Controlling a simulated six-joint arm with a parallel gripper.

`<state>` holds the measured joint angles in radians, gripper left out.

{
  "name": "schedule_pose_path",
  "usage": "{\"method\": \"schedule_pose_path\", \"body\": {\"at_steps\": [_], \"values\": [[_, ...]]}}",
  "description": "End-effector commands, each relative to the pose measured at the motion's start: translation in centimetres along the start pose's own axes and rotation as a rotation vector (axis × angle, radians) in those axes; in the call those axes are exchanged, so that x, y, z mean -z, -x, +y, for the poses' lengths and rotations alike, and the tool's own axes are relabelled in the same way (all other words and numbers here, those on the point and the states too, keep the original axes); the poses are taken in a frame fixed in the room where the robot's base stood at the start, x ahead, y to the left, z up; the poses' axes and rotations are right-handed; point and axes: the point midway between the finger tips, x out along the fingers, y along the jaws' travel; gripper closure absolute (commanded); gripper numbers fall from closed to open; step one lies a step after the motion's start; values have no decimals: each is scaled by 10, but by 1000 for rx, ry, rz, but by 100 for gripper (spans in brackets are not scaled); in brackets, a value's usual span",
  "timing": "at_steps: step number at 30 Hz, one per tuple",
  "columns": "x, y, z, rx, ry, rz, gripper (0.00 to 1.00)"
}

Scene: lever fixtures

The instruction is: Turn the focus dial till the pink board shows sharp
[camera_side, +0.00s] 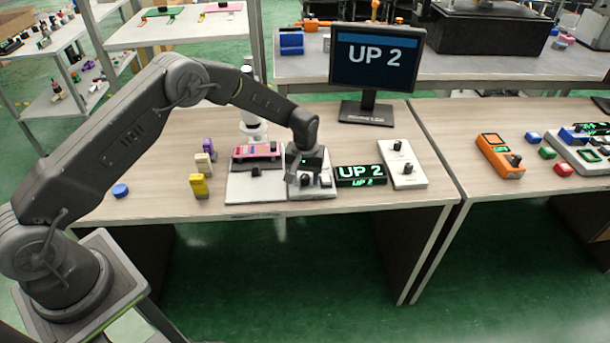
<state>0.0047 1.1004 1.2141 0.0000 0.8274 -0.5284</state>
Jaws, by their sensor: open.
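The pink board (254,151) lies on a white fixture plate (238,187), below a white upright instrument (252,118). The monitor (376,62) behind it reads "UP 2", and a small black display (360,176) shows the same in green. My gripper (305,180) is open, pointing down over a light grey block (312,193) right of the board. A dark knob seems to sit between or under the fingers; I cannot tell whether they touch it. I cannot tell which knob is the focus dial.
Purple, cream and yellow (199,186) pieces and a blue disc (120,190) lie to the left. An orange device (499,156) is on the right table.

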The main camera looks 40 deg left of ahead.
Motion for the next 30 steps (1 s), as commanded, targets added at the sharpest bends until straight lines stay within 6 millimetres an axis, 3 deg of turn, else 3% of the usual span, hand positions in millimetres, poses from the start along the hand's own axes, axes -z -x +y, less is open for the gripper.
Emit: {"method": "schedule_pose_path", "body": {"at_steps": [3,18,30], "values": [[0,0,0,0,0,0,49],[0,1,0,0,0,0,97],[0,1,0,0,-73,0,98]]}}
